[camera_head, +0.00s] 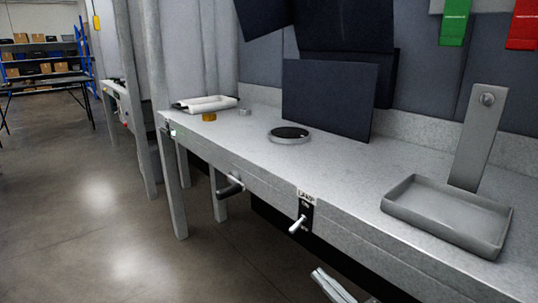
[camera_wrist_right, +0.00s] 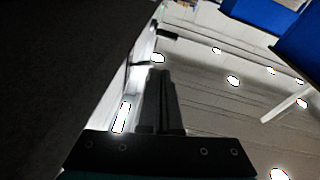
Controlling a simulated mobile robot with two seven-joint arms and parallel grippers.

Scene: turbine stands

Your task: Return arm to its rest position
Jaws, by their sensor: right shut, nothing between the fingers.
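My right gripper (camera_head: 330,284) shows at the bottom edge of the head view, in front of the workbench and below its top. Its fingers are shut with nothing between them. In the right wrist view the closed fingers (camera_wrist_right: 160,100) point up towards the ceiling and lights. The rest of the right arm is out of the head view. My left gripper is not in view.
The grey workbench (camera_head: 340,165) carries a tray (camera_head: 440,240) with an upright plate, a round dark-topped disc (camera_head: 289,134) and a yellow-brown piece (camera_head: 209,116). A lamp switch (camera_head: 299,224) and a handle (camera_head: 230,187) stick out from its front. Open floor (camera_head: 100,220) lies left.

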